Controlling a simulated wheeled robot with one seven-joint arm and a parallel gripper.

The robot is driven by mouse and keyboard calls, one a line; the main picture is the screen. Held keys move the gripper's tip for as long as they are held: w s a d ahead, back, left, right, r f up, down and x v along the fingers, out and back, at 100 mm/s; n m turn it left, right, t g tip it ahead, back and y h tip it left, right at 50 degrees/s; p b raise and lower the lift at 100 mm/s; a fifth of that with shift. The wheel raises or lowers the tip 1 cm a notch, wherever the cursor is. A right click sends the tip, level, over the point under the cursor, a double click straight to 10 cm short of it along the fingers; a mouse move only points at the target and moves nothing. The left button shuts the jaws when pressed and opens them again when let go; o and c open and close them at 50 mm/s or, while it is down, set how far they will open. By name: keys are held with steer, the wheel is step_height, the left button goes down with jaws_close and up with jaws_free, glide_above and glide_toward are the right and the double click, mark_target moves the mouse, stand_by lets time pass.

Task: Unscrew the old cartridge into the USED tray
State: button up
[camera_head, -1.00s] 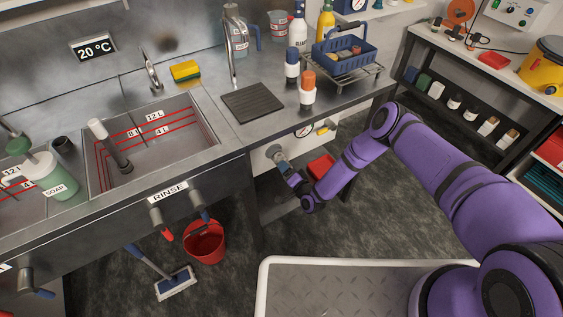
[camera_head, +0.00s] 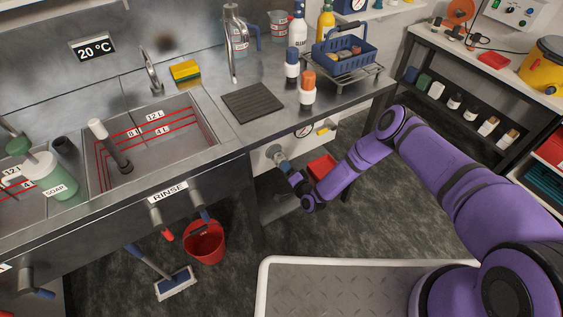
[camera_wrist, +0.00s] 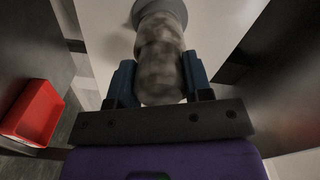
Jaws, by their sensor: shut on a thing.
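The old cartridge (camera_wrist: 160,55) is a dirty grey-brown cylinder in the wrist view. Its far end meets a round grey head (camera_wrist: 172,8); I cannot tell whether the thread is still engaged. My gripper (camera_wrist: 158,76) is shut on the cartridge, with a blue finger on each side. In the head view my gripper (camera_head: 286,168) is under the counter, in front of the white panel, and mostly covers the cartridge. A red tray (camera_head: 322,167) is just right of my gripper there. It also shows at left in the wrist view (camera_wrist: 31,112); no USED label is readable.
The steel counter edge (camera_head: 340,108) runs above my gripper. A gauge (camera_head: 304,131) sits on the white panel (camera_head: 265,160). Orange-capped and blue-capped bottles stand on the counter above. A red bucket (camera_head: 204,243) and a brush (camera_head: 175,284) are on the floor at left.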

steer(key=shift+n, duration=0.8)
steer(key=o, duration=0.6)
steer(key=shift+n, duration=0.4)
steer(key=o, duration=0.4)
steer(key=shift+o, duration=0.2)
steer(key=shift+m, duration=0.3)
steer(key=m, duration=0.3)
steer(key=c, duration=1.2)
steer(key=n, duration=0.3)
steer(key=shift+n, duration=0.3)
steer(key=shift+c, duration=0.2)
